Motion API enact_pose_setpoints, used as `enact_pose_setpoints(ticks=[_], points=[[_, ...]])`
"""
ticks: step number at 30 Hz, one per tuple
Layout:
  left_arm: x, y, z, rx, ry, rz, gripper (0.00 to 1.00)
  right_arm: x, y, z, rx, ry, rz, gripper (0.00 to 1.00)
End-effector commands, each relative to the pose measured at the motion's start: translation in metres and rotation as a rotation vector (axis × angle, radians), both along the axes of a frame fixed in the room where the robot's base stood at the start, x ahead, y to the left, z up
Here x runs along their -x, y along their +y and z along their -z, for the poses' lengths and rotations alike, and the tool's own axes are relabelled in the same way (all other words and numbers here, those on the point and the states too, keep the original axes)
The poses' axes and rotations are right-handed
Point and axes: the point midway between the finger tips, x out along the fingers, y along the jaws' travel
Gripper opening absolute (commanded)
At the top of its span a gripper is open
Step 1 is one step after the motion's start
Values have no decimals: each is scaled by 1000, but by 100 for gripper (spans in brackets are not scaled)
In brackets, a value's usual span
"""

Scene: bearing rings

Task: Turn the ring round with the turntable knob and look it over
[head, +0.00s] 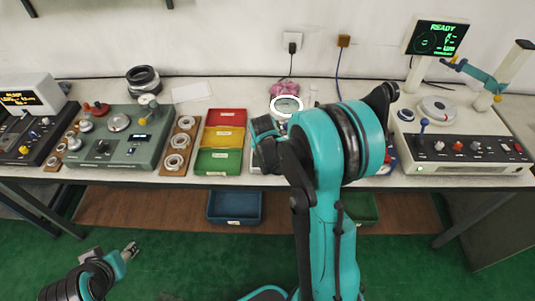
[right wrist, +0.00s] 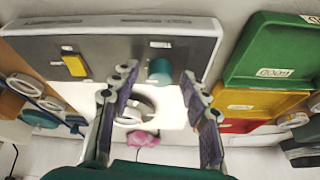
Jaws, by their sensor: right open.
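The turntable device in the middle is mostly hidden behind my right arm in the head view; its grey panel (right wrist: 120,55) shows in the right wrist view. On it are a teal round knob (right wrist: 160,71) and a yellow part (right wrist: 75,65). A pale ring-shaped thing (right wrist: 138,108) shows between my right fingers; I cannot tell whether it is the bearing ring or a part of the device. My right gripper (right wrist: 158,105) is open and empty above the device. My left gripper (head: 130,249) is low at the lower left, away from the table; its jaws are too small to read.
Red (head: 226,117), yellow (head: 222,137) and green (head: 218,161) trays stand left of the device. A wooden board with rings (head: 174,162) and a green-grey instrument (head: 112,150) lie farther left. A white machine (head: 460,150) with a READY screen (head: 437,38) is at the right.

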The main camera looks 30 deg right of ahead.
Motion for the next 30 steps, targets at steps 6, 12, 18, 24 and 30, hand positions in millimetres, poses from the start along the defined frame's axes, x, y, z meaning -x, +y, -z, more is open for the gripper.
enact_pose_setpoints(ticks=[6, 12, 18, 24, 30], points=[[0, 0, 0, 0, 0, 0, 47, 8, 6, -23, 0, 0, -1, 46], [0, 0, 0, 0, 0, 0, 47, 21, 16, -61, 0, 0, -1, 46], [0, 0, 0, 0, 0, 0, 47, 31, 24, -94, 0, 0, -1, 46], [0, 0, 0, 0, 0, 0, 47, 36, 27, -108, 0, 0, -1, 46], [0, 0, 0, 0, 0, 0, 47, 36, 28, -110, 0, 0, 0, 46]])
